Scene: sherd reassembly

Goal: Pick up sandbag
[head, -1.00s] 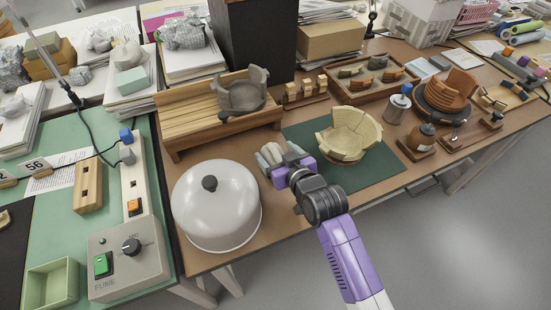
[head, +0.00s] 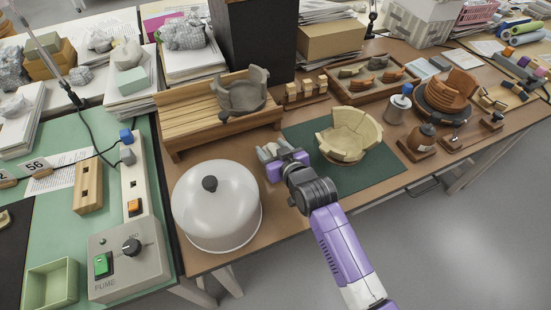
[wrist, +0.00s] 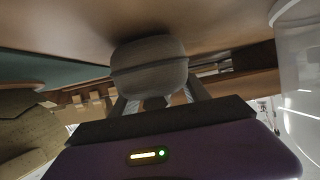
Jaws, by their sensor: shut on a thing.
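The sandbag is a rounded grey bag (wrist: 149,62) with a seam around its middle, seen in the wrist view. My gripper (wrist: 152,98) is shut on it, with a finger at each side. In the head view my purple gripper (head: 273,153) is over the brown table, between the white domed cover and the cream bowl. The sandbag is mostly hidden there by the gripper. I cannot tell exactly how high it is held.
The white domed cover (head: 216,205) stands close on the left. A cream sherd bowl (head: 350,134) sits on the dark green mat (head: 372,180) to the right. A slatted wooden stand (head: 190,120) with a grey sherd pot (head: 242,92) is behind.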

